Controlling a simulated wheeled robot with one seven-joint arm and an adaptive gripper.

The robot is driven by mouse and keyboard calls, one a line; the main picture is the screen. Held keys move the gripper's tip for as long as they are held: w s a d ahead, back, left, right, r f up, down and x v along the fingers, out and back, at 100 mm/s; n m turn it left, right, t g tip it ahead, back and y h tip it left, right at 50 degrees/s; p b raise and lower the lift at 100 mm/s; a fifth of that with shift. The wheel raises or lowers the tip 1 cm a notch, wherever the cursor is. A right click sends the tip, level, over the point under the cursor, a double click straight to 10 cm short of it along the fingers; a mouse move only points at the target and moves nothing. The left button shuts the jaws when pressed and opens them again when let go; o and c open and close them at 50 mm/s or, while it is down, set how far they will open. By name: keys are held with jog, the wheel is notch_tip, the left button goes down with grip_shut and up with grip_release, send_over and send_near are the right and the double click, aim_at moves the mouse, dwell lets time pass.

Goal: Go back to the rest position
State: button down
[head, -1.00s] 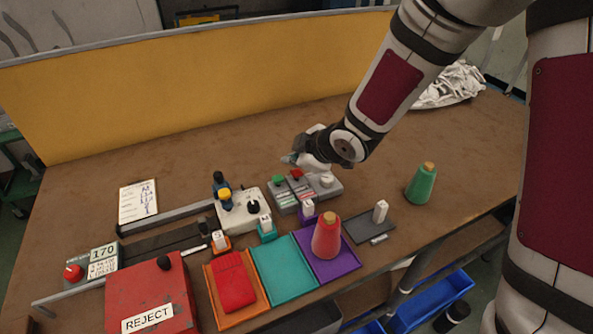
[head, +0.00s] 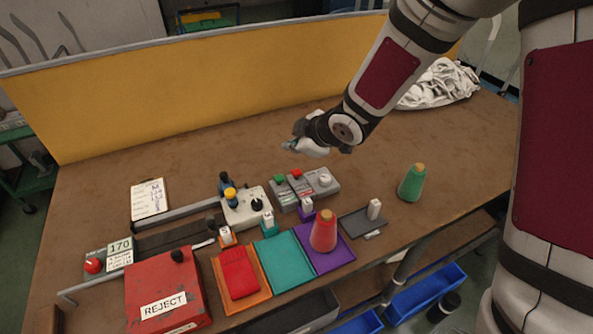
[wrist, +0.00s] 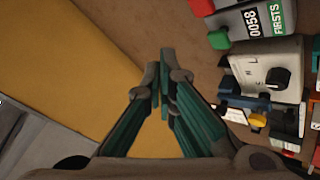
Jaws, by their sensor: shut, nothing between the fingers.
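My gripper (head: 290,145) hangs above the back middle of the brown table (head: 120,178), behind the grey button box (head: 305,188). In the wrist view, its teal-lined fingers (wrist: 160,75) meet at the tips with nothing between them. My arm reaches in from the upper right of the head view. The gripper touches nothing that I can see.
A yellow panel (head: 190,88) stands along the back. In front are a red REJECT box (head: 165,295), orange (head: 262,293), teal (head: 285,262) and purple trays, and a red cone (head: 323,232). A green cone (head: 412,183) stands right; white cloth (head: 440,85) lies behind.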

dwell(0.4)
jog(key=s+d+r+m+h+p, duration=0.2)
jog(key=s+d+r+m+h, duration=0.55)
jog(key=s+d+r, duration=0.7)
jog(key=s+d+r+m+g+y, duration=0.1)
jog(key=s+m, duration=0.3)
jog(key=s, duration=0.6)
jog(key=s+d+r+m+g+y, duration=0.1)
jog(key=s+r+m, duration=0.3)
jog(key=s, duration=0.6)
jog(key=shift+d+g+p, duration=0.45)
jog(key=shift+d+g, duration=0.1)
jog(key=shift+g, duration=0.15)
